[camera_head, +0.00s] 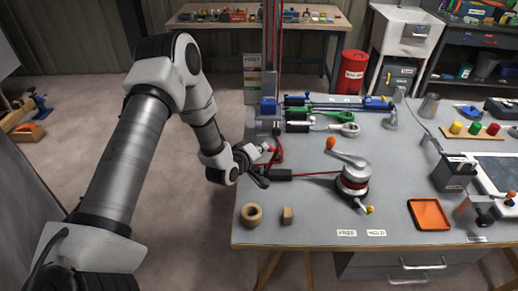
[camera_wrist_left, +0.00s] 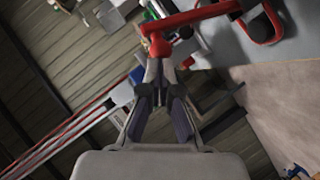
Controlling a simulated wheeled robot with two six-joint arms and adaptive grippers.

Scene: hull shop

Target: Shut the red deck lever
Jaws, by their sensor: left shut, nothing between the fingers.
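The red deck lever (camera_head: 277,153) is at the left edge of the grey workbench, partly hidden by my gripper. In the left wrist view the red lever (camera_wrist_left: 205,14) runs across the top, with its rounded red end (camera_wrist_left: 160,47) just beyond my fingertips. My left gripper (camera_head: 262,168) is shut and empty beside the lever; in the wrist view its fingertips (camera_wrist_left: 159,70) are together. I cannot tell whether they touch the red end. My right gripper is not in view.
A red line runs from a dark block (camera_head: 279,174) to a winch (camera_head: 354,183) with an orange-knobbed handle. Green (camera_head: 340,117) and blue (camera_head: 376,102) levers lie behind. A wooden ring (camera_head: 252,215) and small block (camera_head: 287,215) stand near the front edge. An orange tray (camera_head: 429,215) is right.

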